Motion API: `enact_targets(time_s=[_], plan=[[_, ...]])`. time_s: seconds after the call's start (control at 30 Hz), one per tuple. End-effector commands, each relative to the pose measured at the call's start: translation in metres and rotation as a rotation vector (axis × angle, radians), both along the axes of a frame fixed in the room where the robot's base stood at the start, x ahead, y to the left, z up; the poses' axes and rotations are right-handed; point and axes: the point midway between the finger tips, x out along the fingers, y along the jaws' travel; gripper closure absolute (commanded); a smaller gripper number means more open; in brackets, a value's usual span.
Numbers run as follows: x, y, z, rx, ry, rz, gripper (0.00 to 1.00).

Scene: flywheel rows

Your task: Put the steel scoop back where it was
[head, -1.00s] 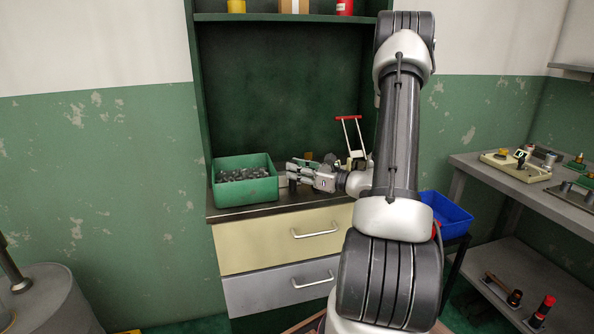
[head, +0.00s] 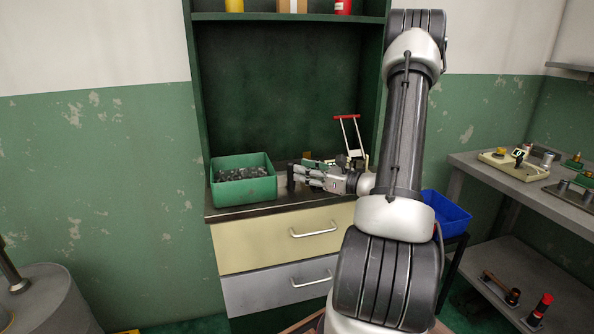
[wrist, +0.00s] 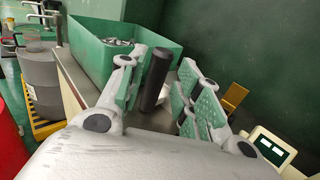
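A dark upright cylinder (head: 291,178) stands on the cabinet top just right of the green bin; it looks like a handle, perhaps the scoop's. It also shows in the wrist view (wrist: 155,79), between and beyond the fingers. A small pale metallic piece (wrist: 165,93) shows beside it; whether this is the scoop's steel part I cannot tell. My gripper (head: 306,177) is level, pointing left at the cylinder. In the wrist view my gripper (wrist: 160,100) has its fingers spread, with nothing clamped between them.
The green bin (head: 243,191) of small metal parts stands on the cabinet top (head: 270,207). A device with a red-topped frame (head: 347,118) stands behind my gripper. A blue bin (head: 446,213) is to the right. A shelf (head: 270,17) runs above; a workbench (head: 480,165) is at far right.

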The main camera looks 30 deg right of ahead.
Motion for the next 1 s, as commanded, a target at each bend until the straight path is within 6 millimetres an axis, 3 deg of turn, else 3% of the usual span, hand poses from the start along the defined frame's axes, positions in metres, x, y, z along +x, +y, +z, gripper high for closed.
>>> enact_targets(time_s=[0.2, 0.47, 0.57, 0.67, 0.8, 0.9, 1.0], plan=[[-0.045, -0.026, 0.000, -0.001, 0.000, -0.005, 0.66], [-0.073, -0.037, 0.002, -0.008, -0.001, 0.008, 0.66], [-0.076, -0.016, 0.011, -0.064, 0.004, 0.088, 0.66], [-0.085, 0.031, 0.029, -0.199, 0.012, 0.270, 0.66], [-0.126, 0.107, 0.050, -0.509, 0.004, 0.629, 0.66], [-0.164, 0.140, 0.058, -0.762, -0.026, 0.875, 0.66], [-0.201, 0.153, 0.064, -1.035, -0.083, 1.094, 0.66]])
